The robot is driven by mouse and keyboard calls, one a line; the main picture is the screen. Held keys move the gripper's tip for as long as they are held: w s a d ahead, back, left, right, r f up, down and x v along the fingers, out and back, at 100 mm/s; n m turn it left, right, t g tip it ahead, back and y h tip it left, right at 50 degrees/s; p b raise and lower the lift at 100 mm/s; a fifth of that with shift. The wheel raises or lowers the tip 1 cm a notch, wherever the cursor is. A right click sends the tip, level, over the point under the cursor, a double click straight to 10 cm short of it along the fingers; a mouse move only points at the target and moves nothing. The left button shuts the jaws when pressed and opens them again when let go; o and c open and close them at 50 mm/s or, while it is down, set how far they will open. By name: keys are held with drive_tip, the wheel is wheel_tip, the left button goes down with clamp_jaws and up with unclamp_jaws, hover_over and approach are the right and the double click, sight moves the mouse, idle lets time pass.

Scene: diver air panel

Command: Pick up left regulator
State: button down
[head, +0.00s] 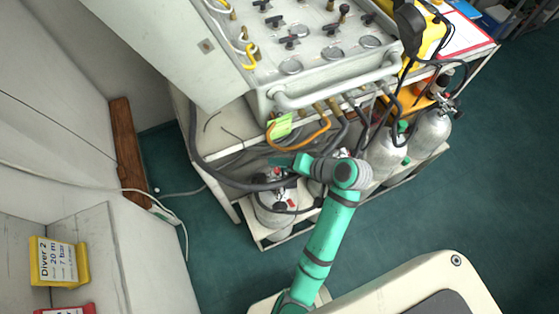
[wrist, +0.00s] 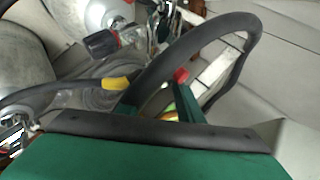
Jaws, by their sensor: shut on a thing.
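My gripper (head: 276,162) is over the left end of the low rack, above the leftmost cylinder, pointing left. Its green fingers (wrist: 158,108) show at the lower middle of the wrist view. They are shut on what appears to be the left regulator, mostly hidden behind the dark palm edge. A thick black hose (wrist: 190,45) arches over and runs down to the fingers. A red part (wrist: 180,75) shows close to the right finger. The leftmost cylinder (head: 271,217) stands below in the rack; its top is partly covered by hoses.
A grey panel box (head: 325,72) with gauges and a front rail stands above the gripper. Tangled hoses (head: 235,165) lie close on the left. More silver cylinders (head: 388,150) stand to the right. A black knob (wrist: 102,43) is near the hose.

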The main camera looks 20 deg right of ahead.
drive_tip(key=s+a+r, duration=0.1)
drive_tip(key=s+r, duration=0.3)
drive_tip(key=s, duration=0.5)
drive_tip(key=shift+s+r, duration=0.2)
drive_tip(key=shift+r, duration=0.15)
drive_tip(key=shift+a, duration=0.1)
